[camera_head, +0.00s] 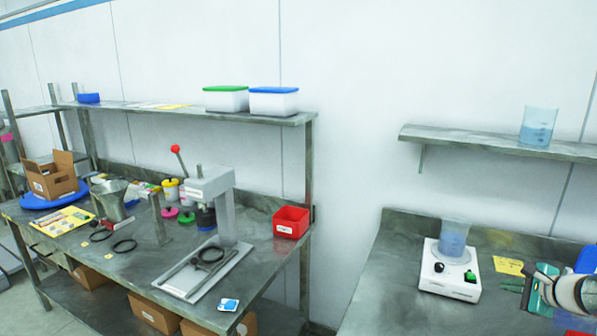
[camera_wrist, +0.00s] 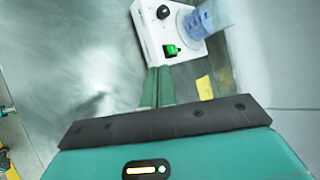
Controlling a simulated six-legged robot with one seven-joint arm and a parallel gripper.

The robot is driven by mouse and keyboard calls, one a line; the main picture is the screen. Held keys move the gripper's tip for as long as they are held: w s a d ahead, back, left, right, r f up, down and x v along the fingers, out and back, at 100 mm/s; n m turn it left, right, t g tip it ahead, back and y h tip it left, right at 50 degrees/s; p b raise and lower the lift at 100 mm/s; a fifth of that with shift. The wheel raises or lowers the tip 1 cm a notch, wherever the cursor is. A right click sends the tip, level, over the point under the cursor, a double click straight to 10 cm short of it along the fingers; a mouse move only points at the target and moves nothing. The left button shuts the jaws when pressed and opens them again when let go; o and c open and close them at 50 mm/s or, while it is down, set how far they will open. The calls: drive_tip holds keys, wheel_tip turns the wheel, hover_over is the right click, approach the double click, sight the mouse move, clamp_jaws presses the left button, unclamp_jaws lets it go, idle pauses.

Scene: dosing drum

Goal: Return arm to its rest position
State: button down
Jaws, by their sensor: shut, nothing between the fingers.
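My gripper (camera_head: 510,284) is at the right edge of the head view, just right of a white benchtop device (camera_head: 448,272) and above the right-hand bench. Its green fingers (camera_wrist: 158,75) are together in the wrist view, with nothing seen between them. A clear beaker (camera_head: 454,239) with bluish contents stands on the device. The wrist view shows the device (camera_wrist: 153,28) beyond the fingertips, with a black knob and a lit green switch, and part of the beaker (camera_wrist: 205,20). In the head view my arm link is cut off by the picture's right edge.
A yellow label (camera_head: 507,266) lies on the right-hand bench (camera_head: 395,285), behind my gripper. Another beaker (camera_head: 538,126) stands on the shelf (camera_head: 480,142) above. A blue object (camera_head: 587,260) and a red one are partly hidden by my arm. The left bench holds a lever press (camera_head: 212,195) and a red bin (camera_head: 291,222).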

drive_tip(key=s+a+r+n+g+y, duration=0.15)
drive_tip(key=a+n, duration=0.25)
drive_tip(key=a, duration=0.5)
drive_tip(key=s+a+r+n+g, duration=0.1)
drive_tip(key=s+a+r+n, duration=0.15)
drive_tip(key=a, duration=0.75)
drive_tip(key=s+a+r+n+g, duration=0.1)
drive_tip(key=a+r+n+g, duration=0.2)
drive_tip(key=a, duration=0.6)
drive_tip(key=s+a+n+h, duration=0.3)
drive_tip(key=s+a+n, duration=1)
drive_tip(key=s, duration=0.4)
drive_tip(key=shift+s+a, duration=0.15)
drive_tip(key=shift+s, duration=0.25)
drive_tip(key=shift+f, duration=0.1)
